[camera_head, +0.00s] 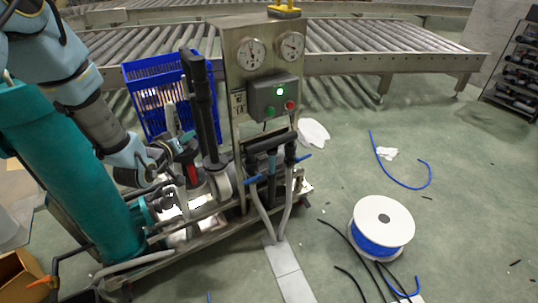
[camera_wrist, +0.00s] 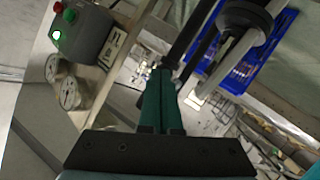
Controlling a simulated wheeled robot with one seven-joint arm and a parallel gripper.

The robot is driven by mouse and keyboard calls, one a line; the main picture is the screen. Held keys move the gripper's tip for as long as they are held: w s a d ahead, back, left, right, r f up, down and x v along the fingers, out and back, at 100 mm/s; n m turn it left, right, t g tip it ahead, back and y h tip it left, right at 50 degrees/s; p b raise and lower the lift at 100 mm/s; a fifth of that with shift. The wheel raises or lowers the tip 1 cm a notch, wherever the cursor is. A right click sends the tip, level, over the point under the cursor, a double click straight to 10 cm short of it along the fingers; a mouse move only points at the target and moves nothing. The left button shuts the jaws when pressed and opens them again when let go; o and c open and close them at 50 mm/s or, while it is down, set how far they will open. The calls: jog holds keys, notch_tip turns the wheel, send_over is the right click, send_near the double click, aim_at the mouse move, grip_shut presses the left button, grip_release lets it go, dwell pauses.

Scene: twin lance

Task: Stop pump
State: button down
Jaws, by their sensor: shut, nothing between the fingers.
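A grey control box (camera_head: 263,97) is mounted on the upright metal panel (camera_head: 233,72) of the pump skid. Its lamp (camera_head: 280,91) glows green. A red button (camera_head: 290,105) and a green button (camera_head: 270,113) sit on the box. The wrist view shows the box (camera_wrist: 85,37) at upper left, with the lit green lamp (camera_wrist: 56,35) and the red button (camera_wrist: 69,15).
Two gauges (camera_head: 252,53) sit above the box. A black upright handle (camera_head: 201,105) stands between my gripper and the panel. A blue crate (camera_head: 150,85) is behind. A cable reel (camera_head: 383,228) and loose cables lie on the floor at right. A roller conveyor (camera_head: 370,40) spans the back.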

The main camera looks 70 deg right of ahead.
jog(key=b, duration=0.7)
send_near(273, 115)
jog(key=shift+w+d+f, duration=0.2)
jog(key=shift+w+d, duration=0.15)
jog(key=shift+d, duration=0.45)
jog(key=shift+w+d+f, duration=0.2)
jog(key=shift+w+d, duration=0.15)
jog(key=shift+d, duration=0.45)
jog(key=shift+w+d+f, duration=0.2)
jog(key=shift+w+d, duration=0.15)
jog(key=shift+d, duration=0.5)
jog(key=shift+s+d+r, duration=0.15)
jog(key=shift+s+d, duration=0.55)
jog(key=shift+s, duration=0.15)
jog(key=shift+s+d, duration=2.95)
jog(key=shift+d, duration=0.05)
jog(key=s+a, duration=0.4)
jog(key=shift+s+p, duration=0.35)
jog(key=shift+p, duration=0.05)
jog(key=shift+d, duration=0.1)
